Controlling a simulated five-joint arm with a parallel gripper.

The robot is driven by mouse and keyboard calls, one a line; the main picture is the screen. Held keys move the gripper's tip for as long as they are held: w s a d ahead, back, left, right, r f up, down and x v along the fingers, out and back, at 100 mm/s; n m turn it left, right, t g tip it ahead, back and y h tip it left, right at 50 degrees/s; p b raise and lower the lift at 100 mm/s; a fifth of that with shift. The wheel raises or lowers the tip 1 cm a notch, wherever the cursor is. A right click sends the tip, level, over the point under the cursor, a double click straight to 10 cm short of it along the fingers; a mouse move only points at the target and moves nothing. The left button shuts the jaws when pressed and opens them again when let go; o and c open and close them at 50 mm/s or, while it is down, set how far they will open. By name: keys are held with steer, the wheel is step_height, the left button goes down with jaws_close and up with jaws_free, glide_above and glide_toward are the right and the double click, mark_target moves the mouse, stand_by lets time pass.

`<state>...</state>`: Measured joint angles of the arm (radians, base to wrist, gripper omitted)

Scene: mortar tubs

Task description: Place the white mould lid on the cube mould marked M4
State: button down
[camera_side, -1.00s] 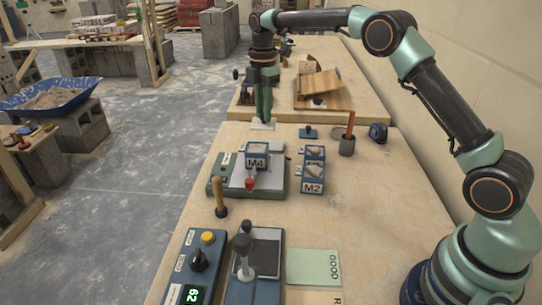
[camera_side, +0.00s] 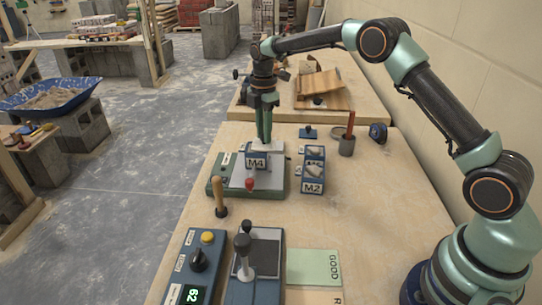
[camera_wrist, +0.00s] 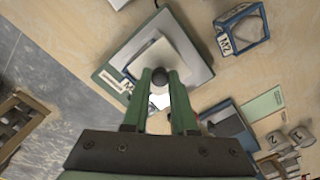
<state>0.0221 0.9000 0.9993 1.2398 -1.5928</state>
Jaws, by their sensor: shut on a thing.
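My gripper (camera_side: 264,142) is shut on the white mould lid (camera_side: 274,147), with the fingers pointing down. In the side view the lid is level with the top of the cube mould marked M4 (camera_side: 257,162), at its back edge. I cannot tell whether lid and mould touch. The mould stands on the grey plate of a green-based table (camera_side: 219,187). In the wrist view my gripper (camera_wrist: 161,78) has a dark round knob between its fingertips; a pale square plate (camera_wrist: 182,50) lies beyond, and the fingers hide much of the mould.
A red-knobbed lever (camera_side: 250,184) is in front of M4.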

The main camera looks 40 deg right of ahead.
steer(key=shift+f, duration=0.35)
steer(key=c, duration=0.7)
jaws_free()
steer(key=shift+r, duration=0.1)
